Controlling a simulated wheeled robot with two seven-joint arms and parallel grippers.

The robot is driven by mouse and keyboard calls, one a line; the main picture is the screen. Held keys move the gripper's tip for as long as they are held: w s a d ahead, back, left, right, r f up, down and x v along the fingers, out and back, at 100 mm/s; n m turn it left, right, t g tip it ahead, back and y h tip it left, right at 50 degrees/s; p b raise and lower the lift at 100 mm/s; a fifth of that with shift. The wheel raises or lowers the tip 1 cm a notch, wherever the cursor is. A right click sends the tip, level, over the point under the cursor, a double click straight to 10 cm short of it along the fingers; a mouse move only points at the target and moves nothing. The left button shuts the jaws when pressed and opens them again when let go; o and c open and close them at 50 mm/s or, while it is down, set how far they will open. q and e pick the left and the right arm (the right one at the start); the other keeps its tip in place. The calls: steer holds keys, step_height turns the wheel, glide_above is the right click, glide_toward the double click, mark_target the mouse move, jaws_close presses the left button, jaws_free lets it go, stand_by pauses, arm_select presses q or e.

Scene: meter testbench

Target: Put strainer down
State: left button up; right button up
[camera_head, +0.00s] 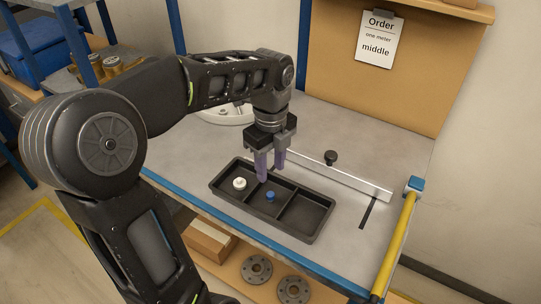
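A black tray (313,236) with three compartments lies on the grey bench top. A small white round part (239,184) sits in its left compartment. A small blue part (270,197) sits in its middle compartment. Which of these, if either, is the strainer I cannot tell. My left gripper (270,170) points down above the tray, near the divider between the left and middle compartments. The right compartment is empty. My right gripper is out of view.
A yellow bar (396,245) stands along the right edge. A white basin (226,115) is behind my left arm. An order card (380,38) reads "one meter middle".

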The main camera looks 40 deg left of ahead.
arm_select(q)
step_height(320, 180, up, 3)
steer(key=shift+r, duration=0.15)
stand_by(1.8)
